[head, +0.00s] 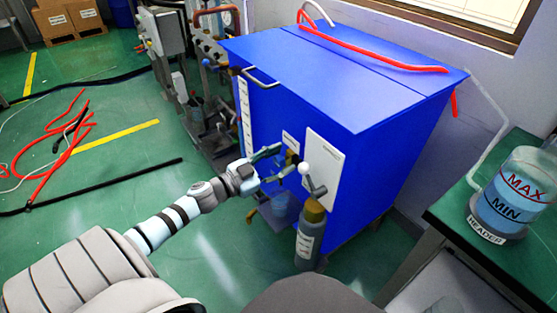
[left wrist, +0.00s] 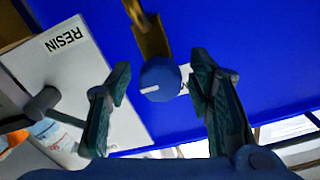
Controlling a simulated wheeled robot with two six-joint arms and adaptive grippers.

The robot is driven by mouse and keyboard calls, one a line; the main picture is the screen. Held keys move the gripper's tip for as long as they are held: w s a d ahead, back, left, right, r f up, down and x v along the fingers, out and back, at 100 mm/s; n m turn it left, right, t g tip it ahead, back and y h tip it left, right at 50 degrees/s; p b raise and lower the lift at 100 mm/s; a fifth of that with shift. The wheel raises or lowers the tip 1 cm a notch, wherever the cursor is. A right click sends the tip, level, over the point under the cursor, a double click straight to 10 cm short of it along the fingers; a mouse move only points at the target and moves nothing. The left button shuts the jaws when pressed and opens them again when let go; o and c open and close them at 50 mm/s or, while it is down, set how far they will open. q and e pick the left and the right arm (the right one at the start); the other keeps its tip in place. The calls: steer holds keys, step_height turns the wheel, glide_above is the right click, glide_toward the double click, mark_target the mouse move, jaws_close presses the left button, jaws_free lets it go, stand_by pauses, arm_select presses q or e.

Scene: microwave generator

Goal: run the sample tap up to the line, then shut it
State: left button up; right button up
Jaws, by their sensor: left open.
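The sample tap shows in the left wrist view as a round blue knob (left wrist: 160,80) with a white mark, by a brass part (left wrist: 150,38) on the blue cabinet front. My left gripper (head: 274,165) is open at the cabinet front. In the left wrist view its fingers (left wrist: 163,92) stand on either side of the knob, with gaps visible. In the head view the gripper partly hides the tap. A clear, bluish vessel (head: 285,204) sits low at the cabinet front, below the gripper; its line and level are too small to tell. My right gripper is not in view.
Right of the gripper are a white-knobbed lever (head: 304,169), a white panel (head: 322,165) labelled RESIN in the left wrist view, and a bottle (head: 308,245). A header tank (head: 517,190) marked MAX and MIN stands on the right bench. Hoses (head: 60,150) lie on the left floor.

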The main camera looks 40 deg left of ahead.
arm_select(q)
steer(key=v, duration=1.2)
